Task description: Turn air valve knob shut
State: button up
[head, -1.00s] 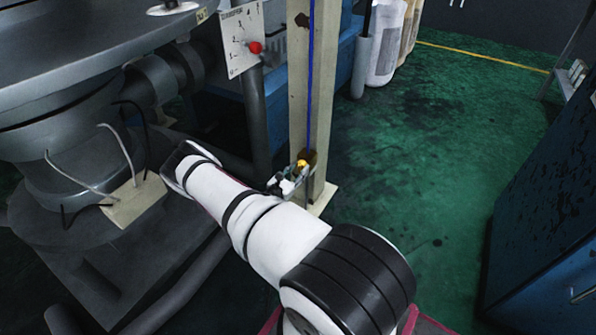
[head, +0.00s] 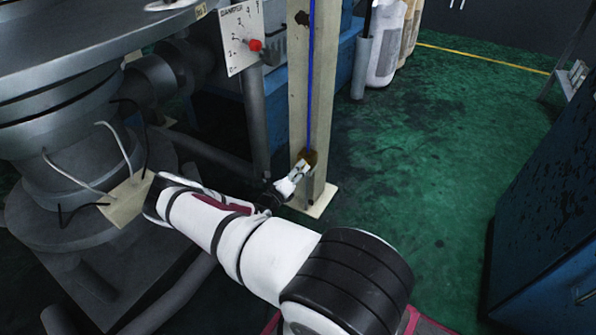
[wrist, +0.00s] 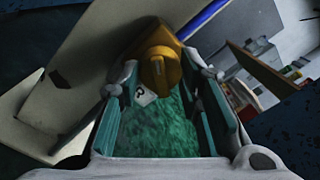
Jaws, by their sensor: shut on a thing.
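The air valve knob (wrist: 158,62) is orange-yellow and shows in the wrist view between the tips of my gripper (wrist: 165,76). A finger lies on each side of it, and the gripper is shut on it. In the head view, my gripper (head: 292,181) reaches the lower part of a beige post (head: 323,100), where the knob sits. There the fingers mostly hide the knob. A blue line (head: 309,70) runs down the post to the valve.
A white dial plate (head: 241,38) with a red knob (head: 255,45) stands left of the post. Heavy grey machinery (head: 70,80) fills the left side. A blue cabinet (head: 550,200) stands at the right. Green floor (head: 420,170) is clear between post and cabinet.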

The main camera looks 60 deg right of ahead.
jog(key=n, duration=0.6)
jog(key=shift+n+t, duration=0.3)
dwell(0.4)
jog(key=o, duration=1.2)
jog(key=shift+c, duration=0.2)
jog(key=s+a, duration=0.1)
jog(key=a, duration=1.1)
jog(key=shift+f, duration=0.25)
jog(key=shift+a, duration=0.1)
